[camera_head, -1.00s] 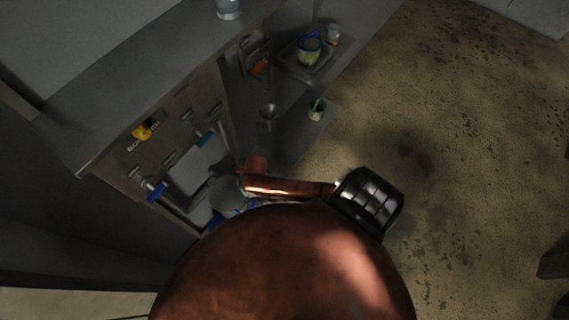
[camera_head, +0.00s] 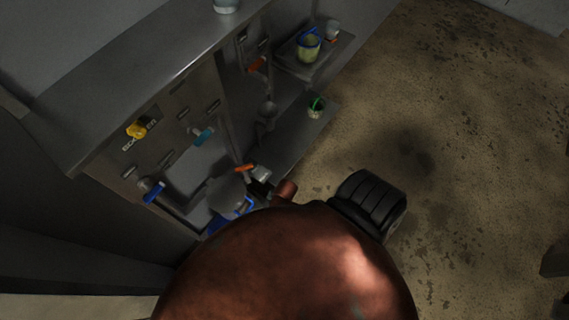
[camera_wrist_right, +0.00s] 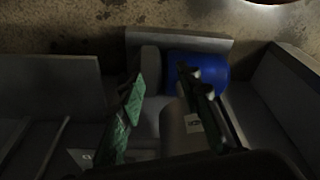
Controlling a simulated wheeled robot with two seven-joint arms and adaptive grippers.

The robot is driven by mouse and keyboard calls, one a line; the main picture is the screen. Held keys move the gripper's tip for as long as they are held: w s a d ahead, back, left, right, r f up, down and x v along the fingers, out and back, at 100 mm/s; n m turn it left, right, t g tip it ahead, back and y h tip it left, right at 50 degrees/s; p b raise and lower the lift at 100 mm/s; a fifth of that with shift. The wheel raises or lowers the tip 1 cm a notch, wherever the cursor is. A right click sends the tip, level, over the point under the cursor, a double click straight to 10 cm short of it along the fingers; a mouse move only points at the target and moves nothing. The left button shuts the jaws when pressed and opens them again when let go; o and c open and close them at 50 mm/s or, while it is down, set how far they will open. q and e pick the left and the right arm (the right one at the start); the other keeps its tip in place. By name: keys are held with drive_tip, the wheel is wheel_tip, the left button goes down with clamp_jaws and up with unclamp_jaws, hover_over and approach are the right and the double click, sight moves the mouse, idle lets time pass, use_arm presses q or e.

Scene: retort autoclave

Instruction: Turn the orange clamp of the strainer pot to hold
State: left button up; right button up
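An orange handle (camera_head: 244,168) shows beside a grey rounded vessel (camera_head: 226,190) at the lower part of the machine in the head view. A second orange handle (camera_head: 257,65) is on the machine farther up. I cannot tell for certain which one is the strainer pot's clamp. My right gripper (camera_head: 262,180) is small and dark, just right of the lower orange handle; contact is unclear. In the right wrist view its green-padded fingers (camera_wrist_right: 160,105) are spread apart, with nothing clearly held between them. A blue cylinder (camera_wrist_right: 205,72) lies beyond the right finger. My left gripper is not in view.
The panel carries a yellow knob (camera_head: 137,129), a teal handle (camera_head: 203,136) and a blue handle (camera_head: 154,192). A yellow-green cup (camera_head: 308,46) and a green-topped cup (camera_head: 316,106) stand on ledges. A glass jar (camera_head: 226,5) stands on top.

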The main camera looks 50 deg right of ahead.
drive_tip(key=s+d+f+m+b, duration=0.1)
drive_tip(key=s+d+f, duration=0.1)
drive_tip(key=s+f, duration=0.3)
wheel_tip(320, 180, down, 3)
drive_tip(key=shift+d+r+h, duration=0.1)
drive_tip(key=shift+d+h, duration=0.05)
drive_tip(key=shift+h, duration=0.15)
